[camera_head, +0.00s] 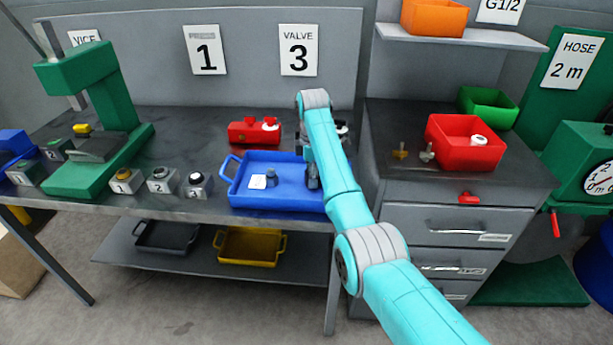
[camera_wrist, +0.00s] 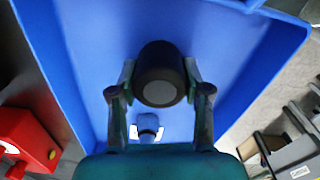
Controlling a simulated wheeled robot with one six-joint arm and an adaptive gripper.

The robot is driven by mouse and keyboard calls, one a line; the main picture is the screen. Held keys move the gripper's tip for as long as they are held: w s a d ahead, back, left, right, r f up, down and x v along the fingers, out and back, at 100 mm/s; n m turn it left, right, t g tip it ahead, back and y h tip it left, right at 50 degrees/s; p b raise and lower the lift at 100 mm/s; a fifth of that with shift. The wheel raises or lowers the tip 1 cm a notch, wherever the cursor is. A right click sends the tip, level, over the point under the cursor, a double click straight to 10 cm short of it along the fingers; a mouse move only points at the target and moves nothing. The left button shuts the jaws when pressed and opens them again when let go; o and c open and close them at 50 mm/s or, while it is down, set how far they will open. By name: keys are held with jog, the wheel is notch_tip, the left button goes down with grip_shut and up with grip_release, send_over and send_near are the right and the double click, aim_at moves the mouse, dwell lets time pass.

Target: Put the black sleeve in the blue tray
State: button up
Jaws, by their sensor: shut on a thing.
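The blue tray (camera_head: 243,193) lies on the dark bench in the head view, with a handle on its left side. In the wrist view the tray floor (camera_wrist: 95,50) fills most of the picture. My gripper (camera_wrist: 159,85) is shut on the black sleeve (camera_wrist: 160,62), a dark cylinder with a grey round end. It holds the sleeve over the tray; I cannot tell whether the sleeve touches the floor. In the head view my gripper (camera_head: 313,184) is over the right part of the tray, and my arm partly hides it.
A small grey-blue fitting (camera_head: 271,178) and a white card (camera_head: 257,182) lie in the tray. A red block (camera_head: 254,132) stands behind it. Numbered grey blocks (camera_head: 161,180) stand to the left. A red bin (camera_head: 463,146) sits on the cabinet to the right.

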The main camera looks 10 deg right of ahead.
jog(key=shift+f, duration=0.2)
jog(key=o, duration=1.2)
jog(key=shift+c, duration=0.2)
